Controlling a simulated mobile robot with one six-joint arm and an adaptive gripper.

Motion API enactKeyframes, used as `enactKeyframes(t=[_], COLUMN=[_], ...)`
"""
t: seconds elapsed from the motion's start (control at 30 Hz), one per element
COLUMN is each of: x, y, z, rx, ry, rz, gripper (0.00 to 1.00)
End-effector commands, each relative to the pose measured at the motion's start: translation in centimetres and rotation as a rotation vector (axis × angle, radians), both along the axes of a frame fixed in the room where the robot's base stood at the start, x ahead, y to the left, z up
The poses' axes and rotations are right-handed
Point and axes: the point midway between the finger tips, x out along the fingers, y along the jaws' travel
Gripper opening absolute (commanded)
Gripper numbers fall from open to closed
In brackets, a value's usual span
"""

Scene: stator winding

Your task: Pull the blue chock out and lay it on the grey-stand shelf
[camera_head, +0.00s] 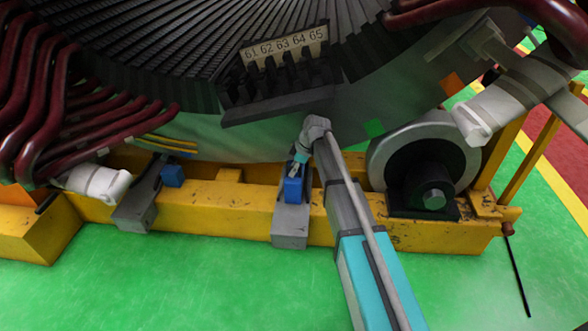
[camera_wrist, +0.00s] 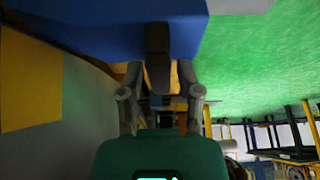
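A blue chock (camera_head: 293,190) sits on a grey stand (camera_head: 290,232) against the yellow frame, below the stator. My gripper (camera_head: 301,158) is at the chock's top end, partly hiding it. In the wrist view the blue chock (camera_wrist: 90,28) fills the top, with a dark grey handle-like part (camera_wrist: 158,55) pointing towards me. My gripper's fingers (camera_wrist: 160,75) stand on both sides of that part, with gaps visible, so it looks open. Whether the fingertips touch the chock is hidden.
A second blue block (camera_head: 172,176) sits by another grey stand (camera_head: 137,208) to the left. The yellow frame (camera_head: 225,205) runs across behind the stands. A large roller (camera_head: 425,165) is at right. Dark red bars (camera_head: 55,100) hang at left. The green floor (camera_head: 190,285) in front is clear.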

Motion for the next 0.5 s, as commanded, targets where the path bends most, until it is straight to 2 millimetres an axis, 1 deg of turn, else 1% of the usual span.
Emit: enactKeyframes(t=[0.03,0.17,0.2,0.5], x=[0.00,0.03,0.04,0.00], y=[-0.02,-0.14,-0.15,-0.16], z=[0.00,0.00,-0.01,-0.01], rx=[0.000,0.000,0.000,-0.001], ry=[0.000,0.000,-0.001,-0.001], rz=[0.000,-0.001,-0.001,-0.001], gripper=[0.27,0.03,0.00,0.00])
